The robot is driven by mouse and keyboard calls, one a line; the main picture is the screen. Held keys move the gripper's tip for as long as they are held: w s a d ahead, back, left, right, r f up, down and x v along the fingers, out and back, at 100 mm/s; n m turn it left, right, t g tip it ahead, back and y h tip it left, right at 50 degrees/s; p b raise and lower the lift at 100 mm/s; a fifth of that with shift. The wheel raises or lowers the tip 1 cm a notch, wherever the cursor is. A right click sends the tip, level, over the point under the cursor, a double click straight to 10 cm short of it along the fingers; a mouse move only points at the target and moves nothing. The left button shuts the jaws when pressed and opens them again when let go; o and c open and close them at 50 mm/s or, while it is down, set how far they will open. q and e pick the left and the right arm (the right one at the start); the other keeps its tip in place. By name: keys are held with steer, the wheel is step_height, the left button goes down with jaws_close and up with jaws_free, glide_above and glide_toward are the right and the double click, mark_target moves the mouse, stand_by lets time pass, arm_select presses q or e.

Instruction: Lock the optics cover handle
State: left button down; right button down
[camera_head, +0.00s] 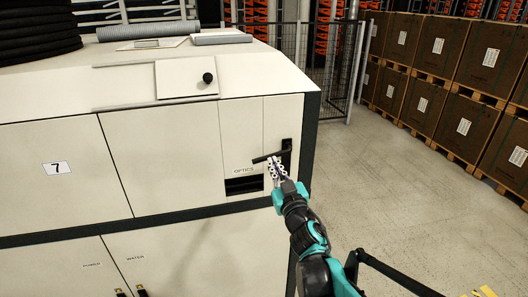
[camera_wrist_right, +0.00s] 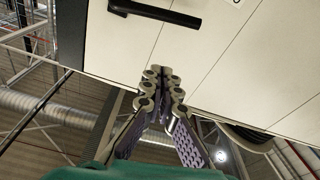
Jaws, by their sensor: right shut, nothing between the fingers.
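The optics cover (camera_head: 240,130) is a pale panel on the front of the white machine, marked OPTICS, at its right end. Its black handle (camera_head: 264,158) reaches left from a dark recess, nearly level and dipping slightly at its left end. The handle also shows as a black bar at the top of the right wrist view (camera_wrist_right: 160,13). My right gripper (camera_head: 274,163) is shut and empty in front of the panel, overlapping the handle's lower edge in the head view. In the wrist view its fingertips (camera_wrist_right: 161,80) are apart from the bar. My left gripper is out of view.
A dark slot (camera_head: 244,184) lies below the OPTICS label. A round black knob (camera_head: 208,77) sits on the upper panel. A mesh fence (camera_head: 335,60) and stacked brown boxes (camera_head: 430,95) stand behind at right. The grey floor (camera_head: 400,190) between is mostly clear.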

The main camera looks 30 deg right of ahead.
steer(key=r+p, duration=0.2)
glide_above(268, 156)
steer(key=a, duration=0.2)
steer(key=shift+s+d+f, duration=0.2)
steer(key=shift+d+f, duration=0.05)
steer(key=f, duration=0.2)
steer(key=s+f, duration=0.1)
steer(key=f, duration=0.1)
steer(key=shift+d, duration=0.25)
steer(key=shift+s+f+b, duration=0.1)
steer(key=shift+f+b, duration=0.05)
steer(key=shift+b, duration=0.2)
